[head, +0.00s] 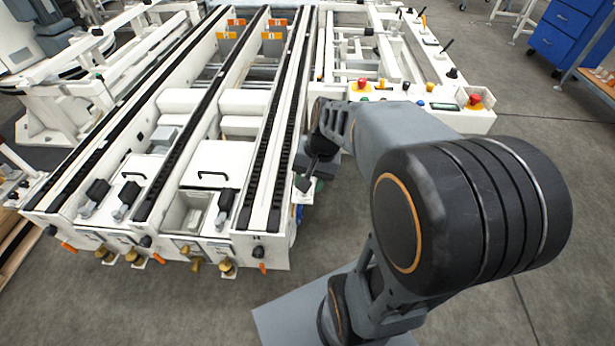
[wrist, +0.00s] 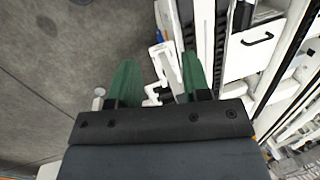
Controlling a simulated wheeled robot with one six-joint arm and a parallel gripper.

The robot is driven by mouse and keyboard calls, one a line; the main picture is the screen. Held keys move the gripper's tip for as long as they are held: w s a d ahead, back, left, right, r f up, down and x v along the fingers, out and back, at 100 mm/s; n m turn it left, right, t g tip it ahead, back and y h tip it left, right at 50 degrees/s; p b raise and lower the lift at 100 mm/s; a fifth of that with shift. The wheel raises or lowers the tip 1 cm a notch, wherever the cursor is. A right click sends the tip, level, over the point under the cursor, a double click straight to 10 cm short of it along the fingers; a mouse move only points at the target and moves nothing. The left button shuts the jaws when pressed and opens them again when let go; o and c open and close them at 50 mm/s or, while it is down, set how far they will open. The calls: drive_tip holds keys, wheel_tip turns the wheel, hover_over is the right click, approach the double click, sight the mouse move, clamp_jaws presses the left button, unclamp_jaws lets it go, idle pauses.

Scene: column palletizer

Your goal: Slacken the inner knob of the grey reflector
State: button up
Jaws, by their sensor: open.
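My gripper (wrist: 158,72) shows its two green fingers apart in the wrist view, with nothing held between them. In the head view my gripper (head: 312,180) is beside the right side of the conveyor's front end, partly hidden by my arm. A white bracket (wrist: 158,62) with a bent lower part shows between and beyond the fingers. A pale round-headed knob or post (wrist: 99,92) stands just left of the left finger. I cannot tell which part is the grey reflector or its inner knob; neither is clearly seen.
The white conveyor frame (head: 212,162) with black rails fills the left and middle of the head view. Several brass and orange knobs line its front edge. A control panel (head: 474,101) with a red button stands to the right. Bare grey floor (head: 140,290) lies in front.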

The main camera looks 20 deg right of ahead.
drive_tip(key=shift+s+a+r+n+t+h+p, duration=0.2)
drive_tip(key=shift+s+a+r+n+h, duration=0.15)
drive_tip(key=shift+s+r+n, duration=0.2)
drive_tip(key=shift+s+a+r+n+t+h+p, duration=0.2)
drive_tip(key=shift+s+a+r+n+h, duration=0.15)
drive_tip(key=shift+n, duration=0.3)
drive_tip(key=shift+d, duration=0.15)
drive_tip(key=w+d+f+m+t+y+p, duration=0.1)
drive_tip(key=w+d+f+m+t+y, duration=0.15)
drive_tip(key=d+f+m+y, duration=0.45)
drive_tip(key=w+d+f+m+t+y, duration=0.1)
drive_tip(key=w+d+f+m+y, duration=0.15)
drive_tip(key=d+f+m, duration=0.8)
drive_tip(key=w+f+m+t, duration=0.1)
drive_tip(key=w+m+t, duration=0.3)
drive_tip(key=w+m, duration=0.15)
drive_tip(key=shift+n+h, duration=0.35)
drive_tip(key=shift+n, duration=0.15)
drive_tip(key=x, duration=1.2)
drive_tip(key=shift+w+d+f+b, duration=0.1)
drive_tip(key=shift+w+b, duration=0.2)
drive_tip(key=shift+c, duration=0.2)
